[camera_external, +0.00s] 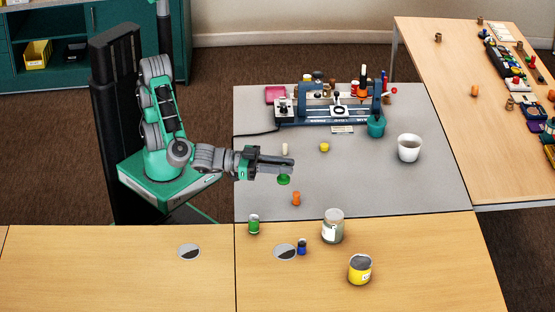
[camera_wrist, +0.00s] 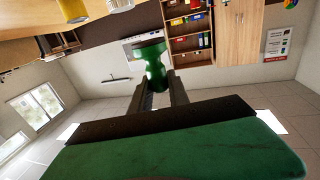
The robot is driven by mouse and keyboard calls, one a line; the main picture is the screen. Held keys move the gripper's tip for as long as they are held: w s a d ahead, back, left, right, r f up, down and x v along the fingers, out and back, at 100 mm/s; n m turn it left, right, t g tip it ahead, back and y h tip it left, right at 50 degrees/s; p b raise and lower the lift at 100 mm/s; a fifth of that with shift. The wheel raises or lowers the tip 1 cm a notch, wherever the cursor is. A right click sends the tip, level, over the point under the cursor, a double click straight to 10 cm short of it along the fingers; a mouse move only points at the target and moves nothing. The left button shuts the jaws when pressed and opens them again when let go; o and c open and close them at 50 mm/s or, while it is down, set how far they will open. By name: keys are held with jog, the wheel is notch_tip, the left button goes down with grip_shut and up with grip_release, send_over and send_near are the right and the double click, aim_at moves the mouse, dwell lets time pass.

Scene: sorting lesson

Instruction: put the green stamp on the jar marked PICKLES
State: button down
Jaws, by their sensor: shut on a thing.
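My gripper (camera_external: 288,165) is shut on a green stamp (camera_external: 284,180), held above the grey mat. In the wrist view the stamp (camera_wrist: 154,68) sits between the fingertips (camera_wrist: 162,86). A glass jar with a white label (camera_external: 333,228) stands upright on the wooden table, to the right of and nearer the camera than my gripper. A yellow jar (camera_external: 360,271) stands in front of it. The lettering on both jars is too small to read, so I cannot tell which says PICKLES.
A small green container (camera_external: 254,224), an orange peg (camera_external: 296,199) and a small blue item (camera_external: 302,247) stand near the jars. A white cup (camera_external: 409,148) is at right on the grey mat (camera_external: 430,190). A blue apparatus (camera_external: 330,115) stands at the back.

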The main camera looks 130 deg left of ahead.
jog(key=w+a+r+n+g+y, duration=0.1)
jog(key=w+a+r+y, duration=0.15)
jog(key=r, duration=0.45)
send_over(335, 215)
jog(key=shift+h, duration=0.25)
notch_tip(335, 215, down, 10)
jog(key=shift+s+r, duration=0.15)
jog(key=shift+r, duration=0.05)
jog(key=shift+w+f+b, duration=0.2)
jog(key=shift+f+b, duration=0.25)
jog(key=shift+f, duration=1.3)
jog(key=shift+f, duration=0.2)
jog(key=c, duration=1.3)
grip_release()
jog(key=shift+o, duration=0.2)
